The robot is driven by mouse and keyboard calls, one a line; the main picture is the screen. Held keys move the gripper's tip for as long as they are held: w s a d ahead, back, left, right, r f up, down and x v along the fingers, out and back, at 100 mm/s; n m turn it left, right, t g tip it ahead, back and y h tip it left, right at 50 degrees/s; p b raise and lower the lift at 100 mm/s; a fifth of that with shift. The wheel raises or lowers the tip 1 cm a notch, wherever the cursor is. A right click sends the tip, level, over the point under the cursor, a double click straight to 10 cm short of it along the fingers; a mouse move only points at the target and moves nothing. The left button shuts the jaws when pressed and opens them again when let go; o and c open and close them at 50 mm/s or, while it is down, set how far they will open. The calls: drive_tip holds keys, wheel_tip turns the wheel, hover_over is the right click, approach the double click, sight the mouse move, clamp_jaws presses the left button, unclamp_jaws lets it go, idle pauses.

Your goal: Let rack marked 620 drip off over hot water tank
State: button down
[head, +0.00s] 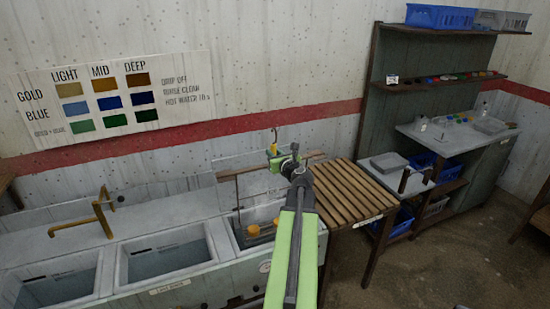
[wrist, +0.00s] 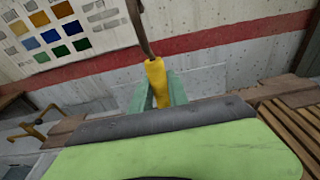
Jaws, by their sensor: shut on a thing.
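My gripper (head: 273,156) is shut on a yellow handle (wrist: 156,82), with one greenish jaw on each side of it in the wrist view (wrist: 157,98). A dark, thin rod (wrist: 143,30) rises from the handle; its top looks hooked in the head view. The hot water tank (head: 312,228) is probably the right-hand basin, below and behind my arm. Orange pieces (head: 253,230) show in it, beside a thin upright rod (head: 238,195). I cannot tell whether these belong to the held thing. No mark 620 is legible.
A brown rail (head: 228,175) runs above the right-hand basin. Two other basins (head: 165,258) lie to its left, with a brass tap (head: 95,215) behind. A slatted wooden drainer (head: 352,190) adjoins on the right. Shelves (head: 440,85) stand farther right.

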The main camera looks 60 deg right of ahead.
drive_tip(key=w+d+f+b, duration=0.3)
drive_tip(key=w, duration=0.1)
drive_tip(key=shift+w+d, duration=0.15)
drive_tip(key=shift+w, duration=0.15)
drive_tip(key=c, duration=1.9)
unclamp_jaws()
drive_tip(key=shift+r+p, duration=0.3)
drive_tip(key=shift+c, duration=0.2)
clamp_jaws()
drive_tip(key=shift+s, duration=0.1)
drive_tip(key=shift+s, duration=0.2)
